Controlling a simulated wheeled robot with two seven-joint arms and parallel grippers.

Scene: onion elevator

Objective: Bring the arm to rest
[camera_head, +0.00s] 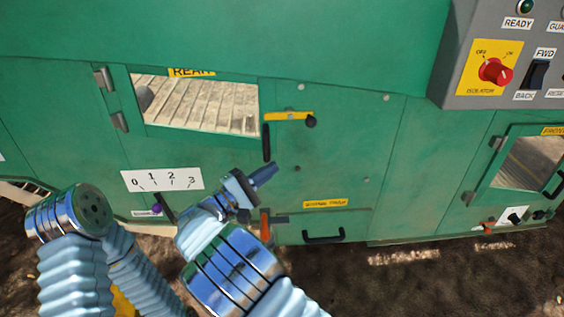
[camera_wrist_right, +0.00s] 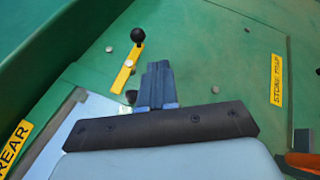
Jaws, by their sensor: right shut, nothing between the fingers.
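My right gripper (camera_head: 264,173) points up and to the right in front of the green machine panel (camera_head: 345,160). Its dark blue fingers are shut with nothing between them. They also show shut in the right wrist view (camera_wrist_right: 157,72). In both views the fingers appear near a yellow lever (camera_head: 288,116) with a black ball knob (camera_wrist_right: 138,35), with no clear contact. My left gripper cannot be seen; only silver and pale blue arm parts show at the lower left of the head view.
A rear hatch window (camera_head: 195,103) has a black handle (camera_head: 266,142) beside it. A stone trap label (camera_head: 325,204) and handle (camera_head: 323,236) sit lower. A 0-to-3 scale (camera_head: 162,180) is at left. A grey control box (camera_head: 505,60) juts out at upper right. Brown ground lies below.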

